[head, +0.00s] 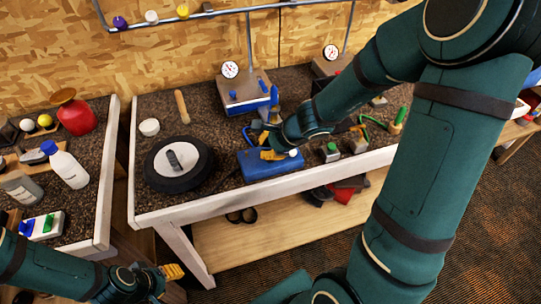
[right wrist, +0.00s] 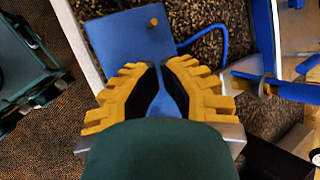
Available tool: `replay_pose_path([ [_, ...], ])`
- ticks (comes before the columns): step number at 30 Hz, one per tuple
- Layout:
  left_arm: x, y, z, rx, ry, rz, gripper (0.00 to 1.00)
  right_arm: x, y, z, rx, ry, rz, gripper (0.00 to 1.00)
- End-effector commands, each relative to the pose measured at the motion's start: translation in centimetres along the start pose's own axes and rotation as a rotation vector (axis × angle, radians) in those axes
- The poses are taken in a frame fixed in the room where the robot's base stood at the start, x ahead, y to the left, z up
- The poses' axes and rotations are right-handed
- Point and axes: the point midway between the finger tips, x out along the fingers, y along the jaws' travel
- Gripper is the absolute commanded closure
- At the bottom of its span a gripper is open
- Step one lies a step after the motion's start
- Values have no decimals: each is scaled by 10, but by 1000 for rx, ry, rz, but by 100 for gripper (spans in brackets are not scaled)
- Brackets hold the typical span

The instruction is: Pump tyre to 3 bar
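A black tyre with a white hub (head: 192,158) lies flat on the left part of the speckled bench. A blue box (head: 258,168) sits at the bench's front edge. My right gripper (head: 268,154) is over this box. In the right wrist view, the blue box (right wrist: 118,45) carries a brass knob (right wrist: 154,22), with a blue hose beside it. A round gauge (head: 230,70) stands behind.
A second gauge (head: 331,52) stands farther right. A wooden stick (head: 182,106) and a white roll (head: 149,127) lie behind the tyre. Small blocks with green tops (head: 329,151) sit right of the blue box. A side bench at left holds bottles and a red container (head: 77,117).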

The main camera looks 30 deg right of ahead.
Motion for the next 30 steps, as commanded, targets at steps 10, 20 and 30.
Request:
replay_pose_path([
  [10, -13, 5, -2, 0, 0, 0, 56, -12, -6, 6, -1, 0, 0, 100],
  [20, -15, 6, -2, 0, 0, 0, 56, -15, -8, 8, 0, 0, 0, 100],
  [30, -28, 11, -3, 0, 0, 0, 56, -26, -14, 14, 1, 0, 0, 100],
])
